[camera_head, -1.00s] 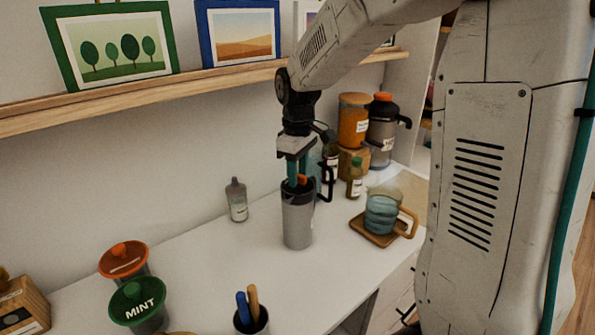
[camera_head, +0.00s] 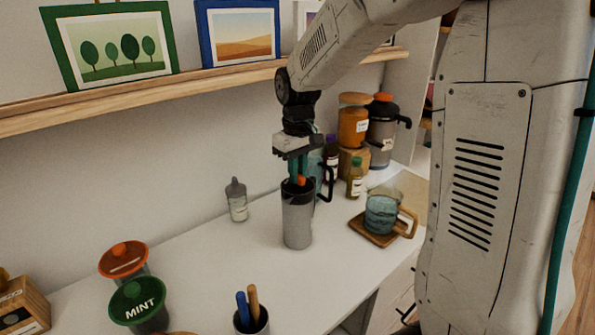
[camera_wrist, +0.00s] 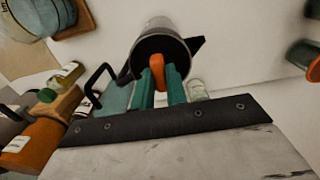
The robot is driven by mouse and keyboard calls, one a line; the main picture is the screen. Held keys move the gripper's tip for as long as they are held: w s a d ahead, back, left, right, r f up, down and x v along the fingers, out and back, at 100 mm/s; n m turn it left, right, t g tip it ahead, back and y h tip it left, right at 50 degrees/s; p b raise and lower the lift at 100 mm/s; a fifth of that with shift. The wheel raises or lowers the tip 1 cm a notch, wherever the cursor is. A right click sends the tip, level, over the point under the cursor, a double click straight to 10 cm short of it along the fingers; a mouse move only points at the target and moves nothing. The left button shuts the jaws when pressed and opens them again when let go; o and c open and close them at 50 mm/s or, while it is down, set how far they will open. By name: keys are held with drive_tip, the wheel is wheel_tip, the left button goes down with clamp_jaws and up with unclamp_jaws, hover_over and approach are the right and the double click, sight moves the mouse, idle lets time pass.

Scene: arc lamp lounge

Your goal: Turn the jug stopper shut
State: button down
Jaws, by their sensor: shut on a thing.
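The jug (camera_head: 298,218) is grey with a dark top and a black handle (camera_head: 327,183), and stands upright on the white counter. Its orange stopper (camera_head: 300,181) sits in the top; it also shows in the wrist view (camera_wrist: 157,66). My gripper (camera_head: 299,178) points straight down over the jug from above. In the wrist view its teal fingers (camera_wrist: 160,85) are shut on the orange stopper. The fingers hide part of the stopper, so its exact turn is hard to tell.
A small grey bottle (camera_head: 237,200) stands left of the jug. A glass mug (camera_head: 382,212) sits on a wooden coaster at right. Bottles and canisters (camera_head: 354,120) stand behind. A pen cup (camera_head: 251,322) and the MINT jar (camera_head: 138,300) are in front. A shelf (camera_head: 150,92) runs above.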

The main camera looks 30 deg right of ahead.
drive_tip(key=m, duration=1.3)
drive_tip(key=shift+m, duration=0.4)
idle(0.3)
drive_tip(key=c, duration=1.4)
unclamp_jaws()
wheel_tip(320, 180, up, 8)
drive_tip(key=shift+f, duration=0.1)
